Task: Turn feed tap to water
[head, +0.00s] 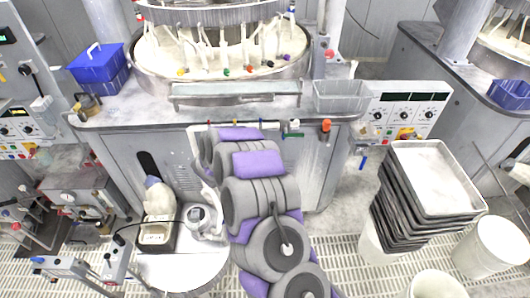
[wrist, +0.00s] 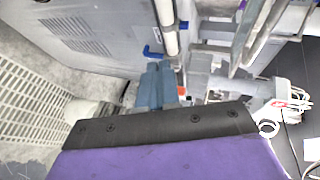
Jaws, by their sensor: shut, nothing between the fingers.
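In the wrist view a blue lever handle (wrist: 153,52) sits beside a pale vertical pipe (wrist: 166,28). In the head view my arm hides my gripper.
A round polishing platen (head: 150,60) stands on the bench behind the taps. A clear tray (head: 340,97) sits at the bench edge. Stacked metal trays (head: 425,175) and white buckets (head: 492,247) stand at the right. Grating (head: 345,265) covers the floor.

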